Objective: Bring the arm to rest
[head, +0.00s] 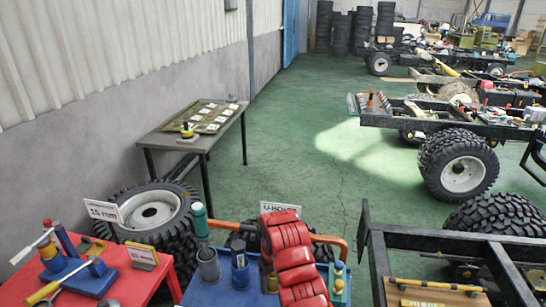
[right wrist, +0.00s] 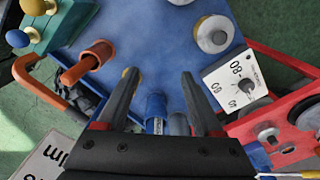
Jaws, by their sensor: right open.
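My right arm (head: 290,255), in red segments, reaches over a blue cart (head: 205,292) at the bottom centre of the head view. My right gripper (right wrist: 158,78) shows in the right wrist view, with its two dark fingers apart and pointing at the blue cart top (right wrist: 185,45). A blue cylinder (right wrist: 155,108) shows in the gap between the fingers, nearer their base; I cannot tell its depth or whether it touches them. In the head view the fingers are hidden behind my arm. My left gripper is not in view.
A red table (head: 125,280) with tools stands left. Tyres (head: 155,215) and a dark table (head: 200,140) lie beyond. A chassis frame (head: 440,240) stands right. Green floor (head: 300,150) is clear mid-view.

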